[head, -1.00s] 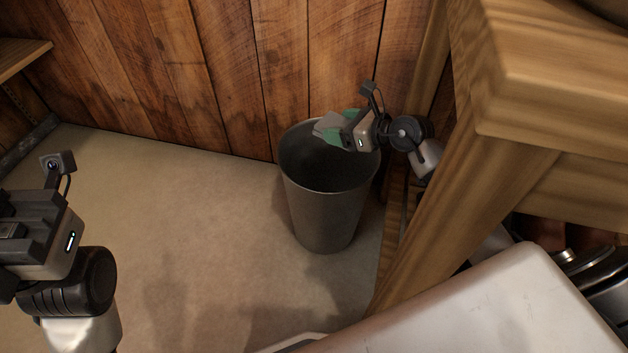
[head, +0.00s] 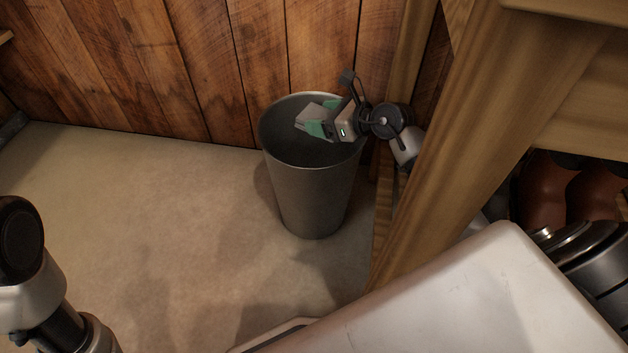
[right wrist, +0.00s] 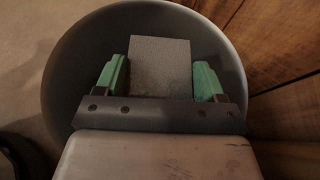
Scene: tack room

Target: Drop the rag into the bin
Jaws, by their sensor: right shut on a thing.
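The bin (head: 312,195) is a tall, dark grey, round metal bin standing upright on the floor by the wood wall. My right gripper (head: 322,117) is over the bin's open mouth, with green fingers. It is shut on the rag (head: 309,116), a grey, flat, squarish piece held between the fingers. In the right wrist view the rag (right wrist: 160,66) sits between the two green fingers, with the bin's round rim (right wrist: 58,75) around and beyond it. The bin's floor is hidden or too dark to make out. My left gripper is out of view; only part of its arm shows at lower left.
A wooden post (head: 455,150) of a bench stands just right of the bin, close to my right arm. Brown objects (head: 560,190) sit beneath it at the right. The plank wall (head: 170,70) is behind the bin. The floor (head: 150,220) left of the bin is clear.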

